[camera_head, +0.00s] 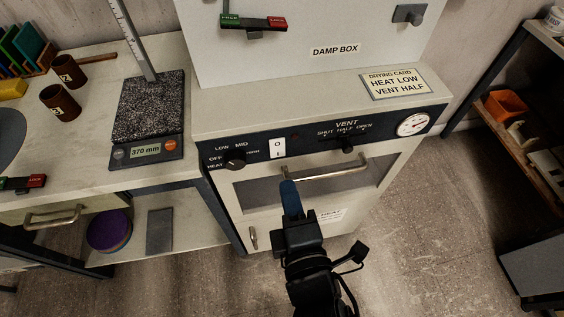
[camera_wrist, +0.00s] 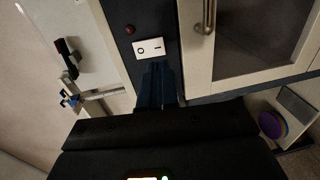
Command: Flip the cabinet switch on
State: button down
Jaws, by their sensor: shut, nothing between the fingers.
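The cabinet switch (camera_head: 278,148) is a small white rocker on the dark control strip of the damp box cabinet. It also shows in the wrist view (camera_wrist: 149,48), marked O and I. I cannot tell which side is pressed in. My gripper (camera_head: 288,183) is shut and empty, its blue fingers pointing toward the cabinet front. In the head view the fingertips are below and slightly right of the switch, in front of the door. In the wrist view the fingers (camera_wrist: 158,82) end just short of the switch. The distance between them is hard to judge.
A heat knob (camera_head: 235,164) is left of the switch; a vent slider (camera_head: 346,146) and gauge (camera_head: 413,123) are to the right. The door handle (camera_head: 326,170) sticks out beside my fingers. A dark red lamp (camera_wrist: 130,29) is near the switch. The floor in front is clear.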

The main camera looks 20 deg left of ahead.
aim_at(279, 155)
jog(key=x, duration=0.6)
jog(key=shift+w+a+f, duration=0.1)
jog(key=shift+w+a, duration=0.1)
jog(key=shift+w, duration=0.05)
jog(key=shift+w+a+f+b, duration=0.15)
jog(key=shift+f+b, duration=0.2)
jog(key=shift+b, duration=0.6)
jog(key=shift+r+p, duration=0.3)
